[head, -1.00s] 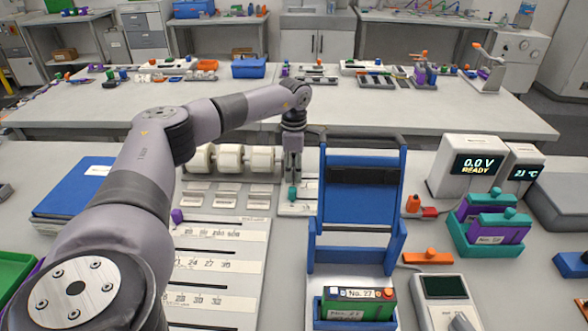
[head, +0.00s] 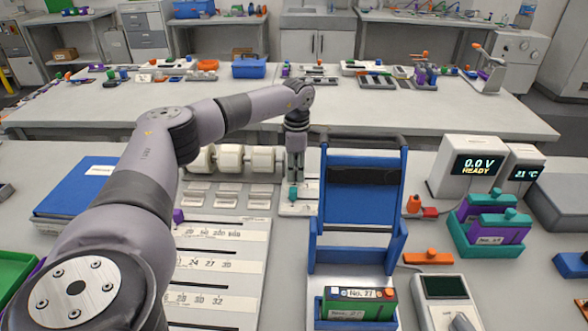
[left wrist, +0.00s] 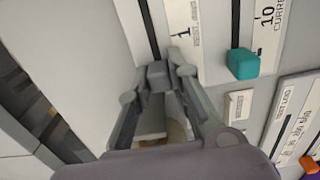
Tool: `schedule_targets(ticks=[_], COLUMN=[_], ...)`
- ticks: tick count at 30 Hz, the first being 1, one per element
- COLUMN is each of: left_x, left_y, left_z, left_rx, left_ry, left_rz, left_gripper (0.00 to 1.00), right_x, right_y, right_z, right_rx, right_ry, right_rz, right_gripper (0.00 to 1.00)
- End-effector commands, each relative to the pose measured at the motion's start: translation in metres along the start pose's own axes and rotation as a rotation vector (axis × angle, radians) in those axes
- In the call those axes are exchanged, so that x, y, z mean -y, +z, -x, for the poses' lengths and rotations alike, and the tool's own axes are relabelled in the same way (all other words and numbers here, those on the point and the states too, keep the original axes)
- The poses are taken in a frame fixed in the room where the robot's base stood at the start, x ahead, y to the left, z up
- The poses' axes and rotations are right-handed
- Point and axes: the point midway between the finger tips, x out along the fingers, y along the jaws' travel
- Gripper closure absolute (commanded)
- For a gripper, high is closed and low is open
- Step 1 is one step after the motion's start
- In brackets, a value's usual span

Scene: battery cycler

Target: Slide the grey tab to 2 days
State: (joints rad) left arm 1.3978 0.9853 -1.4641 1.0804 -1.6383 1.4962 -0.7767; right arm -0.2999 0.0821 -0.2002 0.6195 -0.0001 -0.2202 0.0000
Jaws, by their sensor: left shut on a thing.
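The grey tab (left wrist: 157,75) shows in the left wrist view, at the end of a dark slot beside a white scale strip (left wrist: 183,35) with a "1" on it. My left gripper (left wrist: 165,75) is shut on this tab, with a finger on each side. In the head view my left gripper (head: 295,178) points down behind a teal tab (head: 293,193), left of the blue stand. The grey tab is hidden there. The "2" mark cannot be made out. My right gripper is in neither view.
The teal tab (left wrist: 243,63) sits on the neighbouring scale, close to the gripper. White rollers (head: 230,158) stand to the left, and a blue stand (head: 361,215) rises close on the right. A purple tab (head: 178,215) sits on the panel (head: 240,275) in front.

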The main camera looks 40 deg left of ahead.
Motion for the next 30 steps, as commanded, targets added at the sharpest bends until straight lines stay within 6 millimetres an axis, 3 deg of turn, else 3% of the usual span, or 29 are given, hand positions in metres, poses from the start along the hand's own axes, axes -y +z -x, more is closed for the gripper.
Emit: schedule_targets(ticks=[3,9,20,21,30], left_x=[0.000,0.000,0.000,0.000,0.000], left_y=[0.030,0.063,0.066,0.066,0.066], left_z=[0.002,0.002,0.002,0.002,0.001], left_rx=[0.007,0.009,0.005,0.005,0.004], left_ry=[0.003,0.003,0.004,0.004,0.002], left_rz=[-0.006,-0.004,-0.001,-0.001,-0.001], left_gripper=[1.00,1.00,1.00,0.80,0.62], right_x=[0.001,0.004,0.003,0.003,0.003], right_y=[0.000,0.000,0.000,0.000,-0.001], right_z=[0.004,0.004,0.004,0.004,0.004], right_rx=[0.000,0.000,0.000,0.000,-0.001], right_ry=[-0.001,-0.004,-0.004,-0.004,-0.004], right_rz=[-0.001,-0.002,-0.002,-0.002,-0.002], right_gripper=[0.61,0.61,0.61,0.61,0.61])
